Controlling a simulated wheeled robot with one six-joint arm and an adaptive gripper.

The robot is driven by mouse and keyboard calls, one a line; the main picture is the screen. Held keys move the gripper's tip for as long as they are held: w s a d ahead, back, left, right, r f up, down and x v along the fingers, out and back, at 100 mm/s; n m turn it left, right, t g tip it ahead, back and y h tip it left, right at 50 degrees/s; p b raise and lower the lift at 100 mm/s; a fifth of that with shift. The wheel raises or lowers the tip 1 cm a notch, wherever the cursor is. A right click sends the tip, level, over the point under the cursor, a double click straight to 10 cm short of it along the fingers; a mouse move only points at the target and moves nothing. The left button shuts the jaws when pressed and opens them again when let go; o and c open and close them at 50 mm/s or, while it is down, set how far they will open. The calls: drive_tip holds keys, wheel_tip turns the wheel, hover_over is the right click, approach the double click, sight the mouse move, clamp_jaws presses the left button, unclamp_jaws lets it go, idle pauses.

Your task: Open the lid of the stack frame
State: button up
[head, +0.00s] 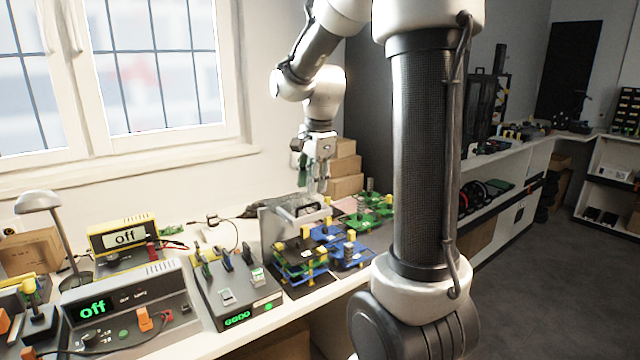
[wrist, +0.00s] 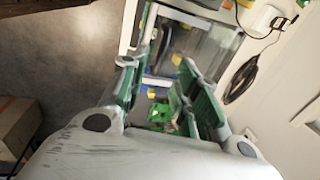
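The stack frame (head: 270,238) stands on the bench in the head view, as a grey, partly see-through upright panel with a dark handle-like bar near its top. I cannot tell which part is the lid or how far it is open. It also seems to show as a clear-walled piece (wrist: 212,47) in the wrist view. My gripper (head: 318,188) points down just above the frame. In the wrist view its green-padded fingers (wrist: 165,85) stand apart with a gap between them, and I see nothing clamped. Whether a fingertip touches the frame is hidden.
Stacked blue and black boards with yellow posts (head: 305,258) sit right in front of the frame. Green boards (head: 372,212) lie to its right, cartons (head: 345,172) behind. A grey device with levers (head: 235,290) stands to the left. The bench's front edge is close.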

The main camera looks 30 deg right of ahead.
drive_tip(key=s+n, duration=0.1)
drive_tip(key=n, duration=0.1)
drive_tip(key=s+n, duration=0.1)
drive_tip(key=n, duration=0.2)
drive_tip(key=s+n, duration=0.2)
drive_tip(key=shift+a+r+n+g, duration=0.2)
drive_tip(key=shift+r+n+g, duration=0.1)
drive_tip(key=shift+r+g, duration=0.1)
